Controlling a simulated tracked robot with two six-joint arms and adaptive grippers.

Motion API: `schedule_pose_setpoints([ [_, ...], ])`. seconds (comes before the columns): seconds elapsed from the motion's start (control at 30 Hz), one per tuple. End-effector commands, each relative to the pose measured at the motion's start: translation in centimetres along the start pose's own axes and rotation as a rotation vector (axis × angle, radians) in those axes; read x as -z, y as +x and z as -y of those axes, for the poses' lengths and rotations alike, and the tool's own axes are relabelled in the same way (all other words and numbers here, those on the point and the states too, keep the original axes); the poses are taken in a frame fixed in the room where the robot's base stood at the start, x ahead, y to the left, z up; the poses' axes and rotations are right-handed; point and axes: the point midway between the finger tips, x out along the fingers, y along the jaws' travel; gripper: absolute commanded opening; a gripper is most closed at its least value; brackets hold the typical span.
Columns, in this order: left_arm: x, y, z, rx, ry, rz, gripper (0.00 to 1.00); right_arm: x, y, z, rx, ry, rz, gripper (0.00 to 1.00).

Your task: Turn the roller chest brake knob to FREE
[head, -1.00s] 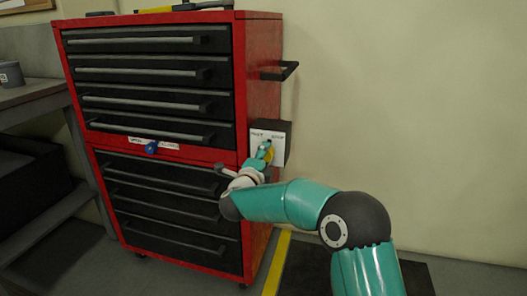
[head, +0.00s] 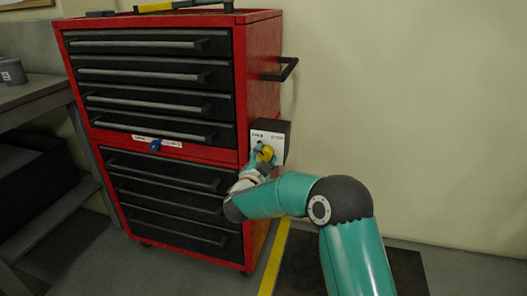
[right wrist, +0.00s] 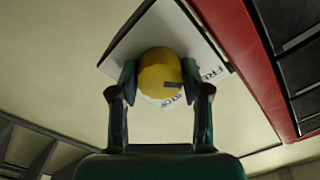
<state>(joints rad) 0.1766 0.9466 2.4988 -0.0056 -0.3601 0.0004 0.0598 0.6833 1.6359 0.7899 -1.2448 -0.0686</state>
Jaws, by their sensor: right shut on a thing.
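The red roller chest (head: 243,80) with black drawers stands against the wall. On its right side is a box with a white label plate (head: 277,148), which also shows in the right wrist view (right wrist: 150,35). A yellow brake knob (head: 267,153) sits on this plate. In the right wrist view the knob (right wrist: 160,75) is round, with a dark mark at its lower right. The plate's lettering is partly hidden; "FR" and "TO" show beside the knob. My right gripper (right wrist: 160,85) is shut on the knob, one finger on each side. My left gripper is not in view.
A blue knob (head: 154,146) with a white label sits on the chest front. A black handle (head: 281,70) juts from the chest's side above the box. A grey bench (head: 40,100) stands at the left. A yellow line (head: 275,258) marks the floor.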

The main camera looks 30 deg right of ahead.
Motion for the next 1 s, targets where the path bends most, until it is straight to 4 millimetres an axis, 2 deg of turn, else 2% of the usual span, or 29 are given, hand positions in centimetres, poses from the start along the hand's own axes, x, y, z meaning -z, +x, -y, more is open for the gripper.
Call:
schedule_pose_setpoints([
  [0.3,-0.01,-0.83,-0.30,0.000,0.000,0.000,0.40,-0.16,-0.12,0.18,0.006,-0.108,0.006,0.12],
  [0.77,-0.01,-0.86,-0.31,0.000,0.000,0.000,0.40,-0.15,-0.12,0.20,0.008,-0.121,0.005,0.12],
  [0.8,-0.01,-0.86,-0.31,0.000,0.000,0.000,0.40,-0.15,-0.12,0.21,0.008,-0.121,0.005,0.52],
  [0.93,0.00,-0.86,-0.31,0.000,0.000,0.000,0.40,-0.10,-0.09,0.17,0.006,-0.120,0.004,0.72],
  [1.0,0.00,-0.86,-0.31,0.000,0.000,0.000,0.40,-0.06,-0.06,0.13,0.006,-0.119,0.003,0.72],
])
